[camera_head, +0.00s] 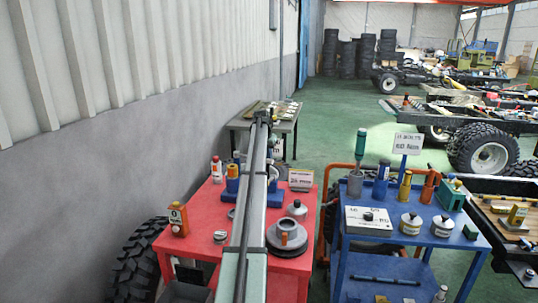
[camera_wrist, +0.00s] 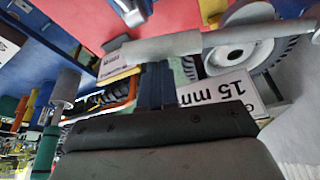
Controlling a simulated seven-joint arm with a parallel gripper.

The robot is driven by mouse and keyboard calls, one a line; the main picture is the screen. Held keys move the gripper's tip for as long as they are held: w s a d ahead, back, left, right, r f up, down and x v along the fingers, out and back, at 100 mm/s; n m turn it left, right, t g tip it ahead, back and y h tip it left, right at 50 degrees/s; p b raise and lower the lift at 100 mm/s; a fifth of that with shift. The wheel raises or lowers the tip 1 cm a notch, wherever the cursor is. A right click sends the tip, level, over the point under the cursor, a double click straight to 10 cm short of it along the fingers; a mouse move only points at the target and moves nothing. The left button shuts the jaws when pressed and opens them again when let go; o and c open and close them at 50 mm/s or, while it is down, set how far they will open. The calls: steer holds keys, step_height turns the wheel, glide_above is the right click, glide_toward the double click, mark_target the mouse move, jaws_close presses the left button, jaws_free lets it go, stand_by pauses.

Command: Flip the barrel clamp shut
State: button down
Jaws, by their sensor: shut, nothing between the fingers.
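In the wrist view my gripper (camera_wrist: 155,85) points away from the camera, its dark blue fingers together and empty. A long grey bar (camera_wrist: 165,48) lies across the view just beyond the fingertips; I cannot tell whether they touch it. I cannot tell for sure whether this bar is part of the barrel clamp. In the head view my own arm runs over the red table (camera_head: 205,241) and hides its middle. Blue parts show on both sides of the arm at the table's back, including a blue cylinder (camera_head: 232,178). The gripper cannot be made out there.
A round grey fixture (camera_head: 287,238) stands at the red table's right. A crowded blue table (camera_head: 375,248) stands further right. The wall is left.

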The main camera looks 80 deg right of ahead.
steer(key=shift+w+a+m, duration=0.1)
steer(key=shift+a+m, duration=0.2)
steer(key=shift+a, duration=0.2)
steer(key=w+a+m+g+y, duration=0.1)
steer(key=w+a+m, duration=0.4)
steer(key=w+a, duration=0.8)
steer(key=shift+w+m+g, duration=0.3)
steer(key=shift+w+g, duration=0.1)
steer(key=shift+w, duration=1.2)
steer(key=shift+a, duration=0.1)
steer(key=s, duration=0.5)
steer(key=w+r, duration=0.3)
steer(key=r, duration=0.7)
steer(key=shift+w+r, duration=0.1)
